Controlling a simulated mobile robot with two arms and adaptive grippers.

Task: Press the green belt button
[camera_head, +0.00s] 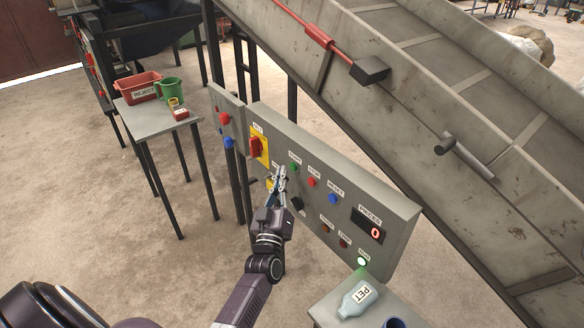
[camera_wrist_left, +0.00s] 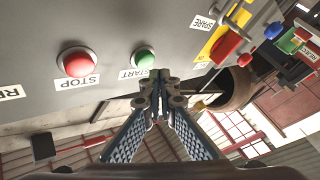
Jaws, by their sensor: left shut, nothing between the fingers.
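The green button (camera_head: 293,167) labelled START sits on the upper part of the sloped grey control panel (camera_head: 262,112). In the left wrist view the green button (camera_wrist_left: 144,59) is just above the fingertips, a little to the left. My left gripper (camera_head: 282,170) is shut and empty, with its tips close beside the green button in the head view. In the left wrist view the gripper (camera_wrist_left: 159,82) shows its two fingers meeting at the tips. Whether the tips touch the panel or button cannot be told. My right gripper is not in view.
A red STOP button (camera_head: 311,182) and a blue RESET button (camera_head: 333,199) lie to the right. A yellow plate with a red switch (camera_head: 257,146) is to the left. The conveyor (camera_head: 420,110) rises behind. A bottle (camera_head: 358,298) lies on a table (camera_head: 320,308) below.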

